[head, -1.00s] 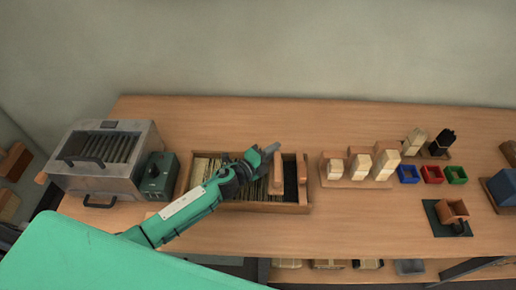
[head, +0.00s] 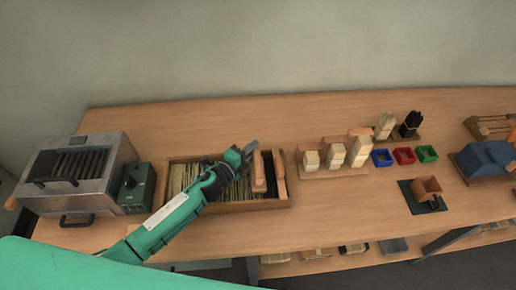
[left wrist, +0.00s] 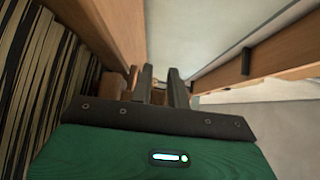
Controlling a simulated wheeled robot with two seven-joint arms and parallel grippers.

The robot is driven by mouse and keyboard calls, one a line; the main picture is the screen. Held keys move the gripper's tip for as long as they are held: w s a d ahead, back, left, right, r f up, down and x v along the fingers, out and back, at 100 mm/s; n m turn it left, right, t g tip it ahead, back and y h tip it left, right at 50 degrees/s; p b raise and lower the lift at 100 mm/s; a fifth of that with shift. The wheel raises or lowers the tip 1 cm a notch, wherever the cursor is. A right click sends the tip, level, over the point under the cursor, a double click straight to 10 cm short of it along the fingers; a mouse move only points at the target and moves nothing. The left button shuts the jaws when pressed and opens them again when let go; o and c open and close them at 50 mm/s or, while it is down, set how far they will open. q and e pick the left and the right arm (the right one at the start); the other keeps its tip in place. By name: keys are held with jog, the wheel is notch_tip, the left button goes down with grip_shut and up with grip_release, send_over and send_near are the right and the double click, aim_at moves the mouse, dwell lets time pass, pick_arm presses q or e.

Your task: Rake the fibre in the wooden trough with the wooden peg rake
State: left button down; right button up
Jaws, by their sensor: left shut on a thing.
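The wooden trough (head: 232,207) lies on the bench and holds fibre (head: 180,178) in light and dark strips. The fibre also shows along the left edge of the left wrist view (left wrist: 38,85). My left gripper (head: 250,150) is over the right part of the trough. It is shut on a brown wooden piece that looks like the peg rake (head: 260,172), which stands upright near the trough's right end. In the left wrist view, brown wood shows between the two fingers (left wrist: 161,88). The rake's pegs are hidden. My right gripper is not in view.
A metal box machine (head: 80,170) and a green control box (head: 136,187) stand left of the trough. Wooden blocks with pale tufts (head: 335,158), small coloured bins (head: 404,156) and a dark stand (head: 425,195) are to the right. The bench front is mostly clear.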

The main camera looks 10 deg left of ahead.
pick_arm(q)
jog(key=shift+s+a, duration=0.15)
jog(key=shift+a, duration=0.25)
jog(key=shift+d, duration=0.1)
jog(key=shift+w+d, duration=0.25)
jog(key=shift+d, duration=0.6)
jog(key=shift+w+d, duration=0.2)
jog(key=shift+d, duration=0.65)
jog(key=shift+a, duration=0.1)
